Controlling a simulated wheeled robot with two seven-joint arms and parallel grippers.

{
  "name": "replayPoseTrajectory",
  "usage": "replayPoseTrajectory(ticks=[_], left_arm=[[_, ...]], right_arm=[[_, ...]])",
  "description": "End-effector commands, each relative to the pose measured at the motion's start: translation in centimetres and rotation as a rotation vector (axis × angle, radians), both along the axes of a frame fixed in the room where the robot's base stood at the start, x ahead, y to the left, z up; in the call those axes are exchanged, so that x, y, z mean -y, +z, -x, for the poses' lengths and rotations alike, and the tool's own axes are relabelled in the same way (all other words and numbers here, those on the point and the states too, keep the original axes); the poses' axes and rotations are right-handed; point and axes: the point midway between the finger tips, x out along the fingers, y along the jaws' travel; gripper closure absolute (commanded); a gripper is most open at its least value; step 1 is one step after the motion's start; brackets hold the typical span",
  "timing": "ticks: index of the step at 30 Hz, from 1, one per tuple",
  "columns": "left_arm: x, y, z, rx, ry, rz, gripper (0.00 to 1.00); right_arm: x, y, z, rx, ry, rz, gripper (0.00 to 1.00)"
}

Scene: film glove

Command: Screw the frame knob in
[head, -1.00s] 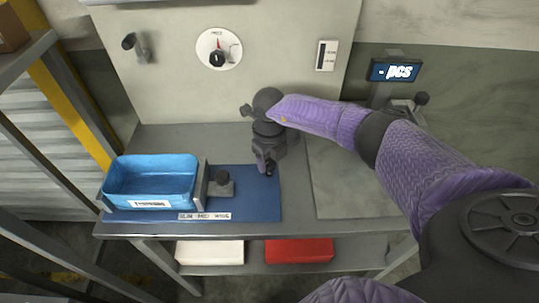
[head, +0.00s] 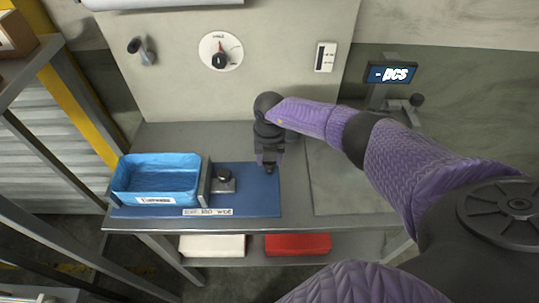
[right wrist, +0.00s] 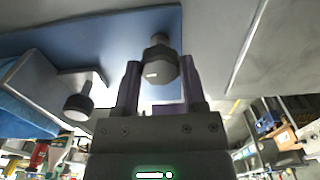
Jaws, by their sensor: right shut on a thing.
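A grey metal frame (head: 204,187) stands on the blue mat, with a dark round knob (head: 224,175) on its bracket. The knob also shows in the right wrist view (right wrist: 76,106), left of my fingers and apart from them. My right gripper (head: 269,167) points down over the mat's right end. In the right wrist view, my right gripper (right wrist: 158,85) is shut on a dark faceted piece (right wrist: 160,68) with a small white mark. A narrower part lies behind that piece. Whether it touches the mat is unclear. My left gripper is out of view.
A blue bin (head: 155,178) sits left of the frame on the blue mat (head: 250,200). A grey plate (head: 350,185) to the right is clear. A dial (head: 220,52) is on the back panel, and a display (head: 392,73) stands at the right.

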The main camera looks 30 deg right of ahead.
Motion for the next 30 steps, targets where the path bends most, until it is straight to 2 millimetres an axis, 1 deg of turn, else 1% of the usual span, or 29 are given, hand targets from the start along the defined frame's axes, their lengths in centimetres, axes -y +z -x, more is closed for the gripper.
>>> replayPoseTrajectory(ticks=[1,12,17,18,20,21,22,23,30], left_arm=[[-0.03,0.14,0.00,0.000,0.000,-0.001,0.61],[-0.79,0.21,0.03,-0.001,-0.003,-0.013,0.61],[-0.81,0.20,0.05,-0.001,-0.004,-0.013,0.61],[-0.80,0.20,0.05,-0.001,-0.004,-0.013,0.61],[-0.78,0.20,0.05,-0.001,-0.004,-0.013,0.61],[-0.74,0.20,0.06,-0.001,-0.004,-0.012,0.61],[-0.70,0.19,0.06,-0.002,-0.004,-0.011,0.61],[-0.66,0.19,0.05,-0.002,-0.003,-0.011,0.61],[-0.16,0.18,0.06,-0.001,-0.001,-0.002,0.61]], right_arm=[[0.07,0.30,-0.23,0.008,-0.011,0.000,1.00],[0.07,0.24,-0.22,0.008,-0.033,0.000,1.00],[0.07,0.24,-0.21,0.008,-0.032,0.000,1.00],[0.07,0.24,-0.21,0.008,-0.031,0.000,0.42],[0.06,0.21,-0.18,0.007,-0.031,0.001,0.29],[0.06,0.18,-0.16,0.006,-0.031,0.000,0.21],[0.05,0.17,-0.14,0.004,-0.031,0.000,0.15],[0.05,0.15,-0.14,0.004,-0.030,0.000,0.10],[0.02,0.10,-0.06,0.002,-0.029,0.000,0.10]])
